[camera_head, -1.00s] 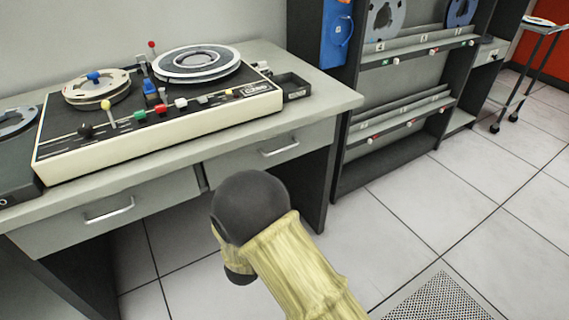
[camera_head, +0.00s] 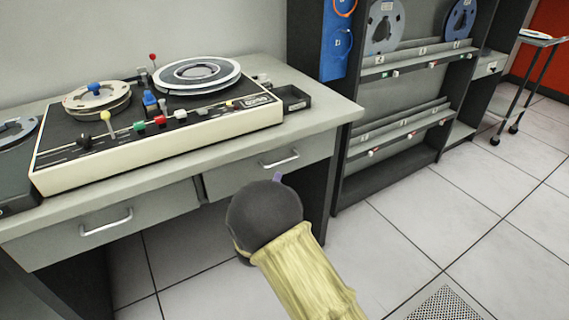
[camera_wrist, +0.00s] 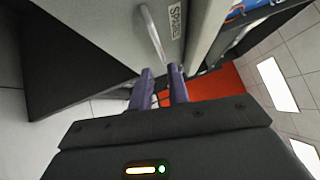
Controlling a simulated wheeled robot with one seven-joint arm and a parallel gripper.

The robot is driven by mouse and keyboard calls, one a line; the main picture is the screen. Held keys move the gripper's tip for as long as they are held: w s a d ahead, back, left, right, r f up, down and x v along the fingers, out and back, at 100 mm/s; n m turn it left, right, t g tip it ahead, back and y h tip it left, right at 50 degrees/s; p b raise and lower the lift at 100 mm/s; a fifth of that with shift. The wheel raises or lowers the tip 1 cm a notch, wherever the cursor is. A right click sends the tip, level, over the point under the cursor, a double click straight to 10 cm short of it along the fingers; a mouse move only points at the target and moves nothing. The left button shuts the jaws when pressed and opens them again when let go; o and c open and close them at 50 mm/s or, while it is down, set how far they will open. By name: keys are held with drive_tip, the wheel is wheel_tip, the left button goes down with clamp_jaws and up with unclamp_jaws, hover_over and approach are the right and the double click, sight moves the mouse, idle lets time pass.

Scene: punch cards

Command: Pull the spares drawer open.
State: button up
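The spares drawer (camera_head: 225,181) is the right-hand drawer under the desk and looks shut. Its silver bar handle (camera_head: 281,160) runs along the front. In the wrist view the drawer front (camera_wrist: 110,25) carries a SPARES label, with the handle (camera_wrist: 151,33) beside it. My gripper (camera_wrist: 160,74) has two purple fingers standing apart with a gap between them. The near end of the handle appears in line with that gap; I cannot tell whether it lies between the fingers. In the head view a purple fingertip (camera_head: 277,177) shows just below the handle, the rest hidden behind my arm.
A second drawer (camera_head: 70,237) with a handle is at the left. A tape deck (camera_head: 160,140) and a small black tray (camera_head: 292,98) stand on the desk (camera_head: 335,110). A dark reel rack (camera_head: 385,165) stands at the right. The tiled floor in front is open.

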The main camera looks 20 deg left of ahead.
sight(285, 161)
drive_tip(key=w, duration=0.3)
drive_tip(key=w+r+b, duration=0.1)
drive_tip(key=w, duration=0.5)
drive_tip(key=shift+w+a+r, duration=0.15)
drive_tip(key=shift+a, duration=0.1)
drive_tip(key=shift+c, duration=0.5)
clamp_jaws()
